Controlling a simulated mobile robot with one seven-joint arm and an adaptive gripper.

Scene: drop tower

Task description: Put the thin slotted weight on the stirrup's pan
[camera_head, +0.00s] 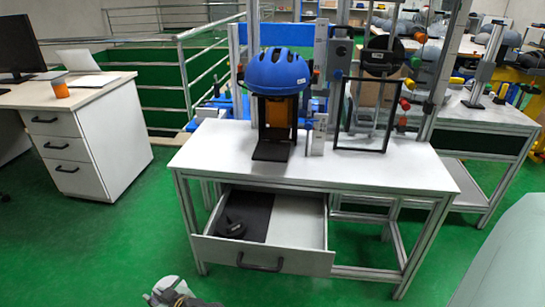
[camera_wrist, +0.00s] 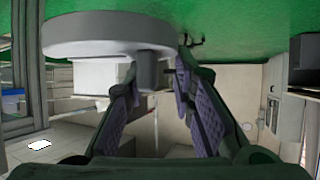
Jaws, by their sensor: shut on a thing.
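In the wrist view my gripper (camera_wrist: 163,78) is shut on a pale grey round weight (camera_wrist: 95,35) with a short thick boss. The weight is held at the fingertips, with its disc reaching to the left. A black rectangular frame (camera_head: 349,110), probably the stirrup, stands on the right half of the table. Its pan is hard to make out.
A blue helmet (camera_head: 278,70) sits on a stand at the table's (camera_head: 205,150) middle. A black disc (camera_head: 383,55) is mounted above the frame. The table's drawer (camera_head: 300,225) is open, with a dark object (camera_head: 232,228) inside. The table's front right is clear.

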